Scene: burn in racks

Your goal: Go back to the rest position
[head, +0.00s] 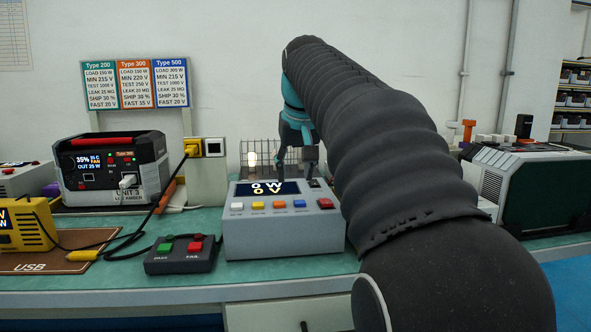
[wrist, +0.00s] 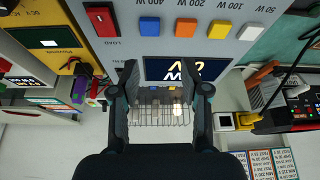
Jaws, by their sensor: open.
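My gripper (head: 297,160) hangs above the rear of the grey load box (head: 270,238), with my arm reaching in from the right. In the wrist view my gripper (wrist: 168,82) shows its two fingers spread apart with nothing between them. The box's display (head: 266,188) reads 0 W and 0 V, and it shows between and beyond the fingers in the wrist view (wrist: 185,69). A row of coloured buttons lines the box front, with a red switch (wrist: 101,20) beside them. I cannot tell the exact gap between fingers and box.
A wire cage with a lit bulb (head: 252,160) stands behind the box. A power station (head: 112,168), a yellow meter (head: 33,228) and a PASS/FAIL button box (head: 181,254) are on the left. A green-black unit (head: 525,190) is on the right. Cables cross the left bench.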

